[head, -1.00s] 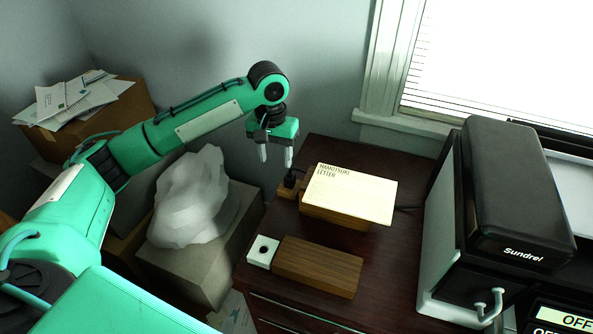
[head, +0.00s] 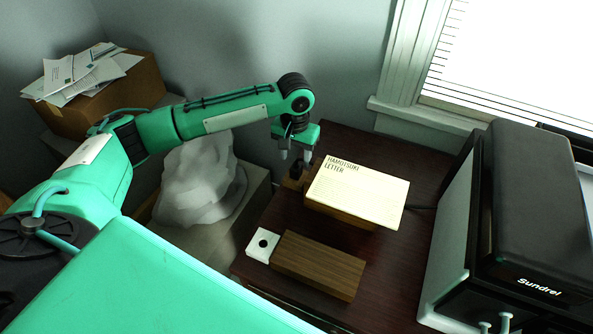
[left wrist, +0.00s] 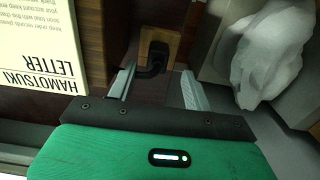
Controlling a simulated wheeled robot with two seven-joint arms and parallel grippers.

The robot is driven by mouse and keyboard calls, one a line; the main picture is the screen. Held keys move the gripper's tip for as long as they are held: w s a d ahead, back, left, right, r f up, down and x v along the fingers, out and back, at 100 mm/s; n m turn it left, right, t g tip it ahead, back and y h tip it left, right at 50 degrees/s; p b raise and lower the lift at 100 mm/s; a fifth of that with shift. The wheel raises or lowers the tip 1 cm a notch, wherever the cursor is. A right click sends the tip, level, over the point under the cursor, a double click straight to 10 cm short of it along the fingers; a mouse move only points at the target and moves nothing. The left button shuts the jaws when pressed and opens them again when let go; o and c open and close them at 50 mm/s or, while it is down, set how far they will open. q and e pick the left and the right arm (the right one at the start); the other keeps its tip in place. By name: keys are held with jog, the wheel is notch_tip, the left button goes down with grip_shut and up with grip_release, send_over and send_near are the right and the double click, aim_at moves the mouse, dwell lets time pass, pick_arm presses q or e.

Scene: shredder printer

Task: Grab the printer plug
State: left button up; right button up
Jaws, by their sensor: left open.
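The printer plug (left wrist: 155,57) is black with a bent cord. In the left wrist view it sits upright on a small wooden socket block (left wrist: 172,40). My left gripper (head: 294,156) is open just above the plug. In the left wrist view its two fingers (left wrist: 157,75) stand on either side of the plug's cord end, apart from it, with nothing between them held. My right gripper is in neither view.
A letter (head: 357,190) on a wooden block lies just right of the plug. A wooden block with a white holed end (head: 263,245) lies nearer. The black Sundrel machine (head: 535,210) stands at right. A crumpled pale mass (head: 200,180) is left of the dark cabinet (head: 385,240).

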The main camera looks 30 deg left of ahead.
aim_at(296, 166)
pick_arm(q)
jog(key=shift+s+d+f, duration=0.15)
jog(key=shift+s+f, duration=0.05)
jog(key=shift+f, duration=0.75)
notch_tip(296, 166, down, 2)
jog(key=shift+d+f+p, duration=0.1)
jog(key=shift+f+p, duration=0.15)
jog(key=shift+p, duration=0.15)
jog(key=shift+f, duration=0.3)
jog(key=c, duration=1.1)
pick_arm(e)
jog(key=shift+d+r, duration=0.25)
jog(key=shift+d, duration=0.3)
